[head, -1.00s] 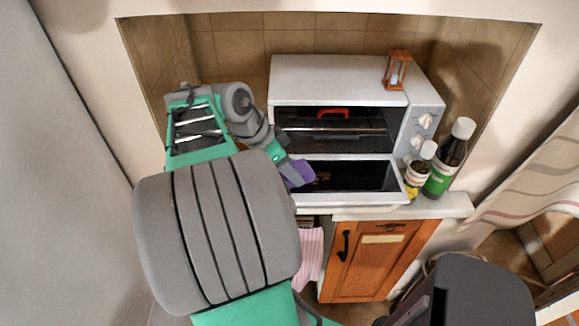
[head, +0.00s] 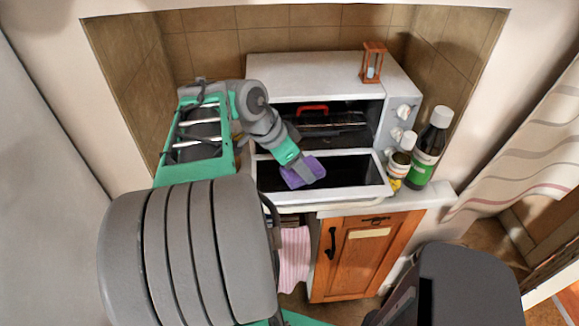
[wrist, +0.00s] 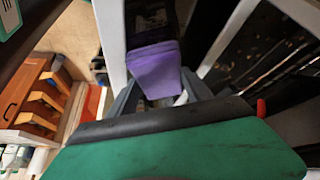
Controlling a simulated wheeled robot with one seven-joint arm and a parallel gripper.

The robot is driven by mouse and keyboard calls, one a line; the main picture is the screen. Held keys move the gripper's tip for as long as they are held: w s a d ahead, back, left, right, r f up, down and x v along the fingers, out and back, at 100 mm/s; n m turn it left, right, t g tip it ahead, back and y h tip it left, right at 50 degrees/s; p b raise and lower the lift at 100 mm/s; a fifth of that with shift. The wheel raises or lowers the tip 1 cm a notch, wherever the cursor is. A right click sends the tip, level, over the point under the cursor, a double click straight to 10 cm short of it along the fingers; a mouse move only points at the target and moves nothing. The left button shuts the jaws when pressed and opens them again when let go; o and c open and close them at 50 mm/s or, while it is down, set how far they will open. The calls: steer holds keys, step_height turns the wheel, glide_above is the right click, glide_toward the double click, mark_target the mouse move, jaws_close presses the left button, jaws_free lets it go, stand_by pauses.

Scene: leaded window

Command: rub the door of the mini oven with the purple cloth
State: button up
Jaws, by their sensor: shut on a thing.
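The mini oven (head: 315,66) is a white box on the counter in the tiled alcove. Its door (head: 374,193) is folded down at the front, with a white frame and dark glass. My gripper (head: 297,168) is shut on the purple cloth (head: 303,172), over the left part of the open door. In the wrist view the purple cloth (wrist: 154,68) sits between the fingers against the dark glass. I cannot tell whether the cloth touches the glass. My fingertips are mostly hidden by the cloth.
A red-handled item (head: 313,110) is inside the oven. An hourglass (head: 372,63) stands on top. A white-capped jar (head: 399,163) and a dark bottle (head: 428,150) stand at the right. A pink striped towel (head: 294,258) hangs below, beside a wooden cabinet door (head: 362,262).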

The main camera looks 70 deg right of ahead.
mark_target(316, 166)
steer(key=shift+s+d+b, duration=0.2)
steer(key=shift+s+d, duration=0.2)
steer(key=shift+s, duration=0.45)
steer(key=shift+s+d+b, duration=0.15)
steer(key=shift+s+d, duration=0.2)
steer(key=shift+s, duration=0.5)
steer(key=shift+f, duration=0.15)
steer(key=shift+w+a+f, duration=0.15)
steer(key=shift+w+a, duration=0.3)
steer(key=shift+w, duration=0.4)
steer(key=shift+w+a+f, duration=0.1)
steer(key=shift+w+a, duration=0.3)
steer(key=shift+w, duration=0.45)
steer(key=shift+w+a, duration=0.15)
steer(key=shift+w, duration=0.15)
steer(key=shift+c, duration=0.6)
steer(key=shift+w+a+r, duration=0.1)
steer(key=shift+w+a, duration=0.3)
steer(key=shift+w, duration=0.55)
steer(key=shift+w+a, duration=0.45)
steer(key=shift+w, duration=0.5)
steer(key=shift+w+a+r, duration=0.1)
steer(key=shift+w+a, duration=0.3)
steer(key=shift+w, duration=0.55)
steer(key=shift+r+p, duration=0.1)
steer(key=shift+p, duration=0.25)
steer(key=r+p, duration=0.1)
steer(key=r, duration=0.1)
steer(key=r+p, duration=0.4)
steer(key=shift+d, duration=0.25)
